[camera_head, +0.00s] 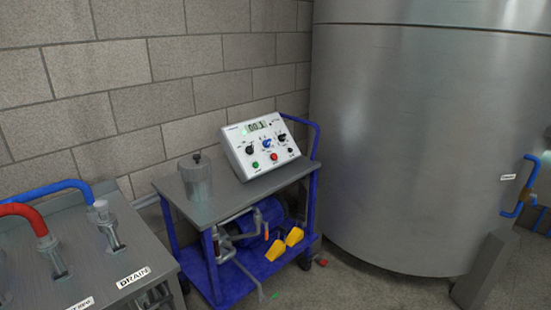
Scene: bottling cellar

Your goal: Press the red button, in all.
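The red button (274,157) is a small round cap low on the sloped front of a white control box (237,153). The box stands on the grey top of a blue cart, against the block wall. A green button (255,164) sits to the left of the red one. A blue knob (266,143) is just above, between two black knobs (249,149) (282,137). A small display near the top of the box shows digits too small to read surely. Nothing covers the red button. Neither of my grippers is in view.
A metal canister (196,178) stands on the cart top (228,198), left of the box. Yellow pieces (275,250) and a blue pump show below. A large steel tank (410,140) stands right. A grey bench (80,275) with red and blue hoses is at lower left.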

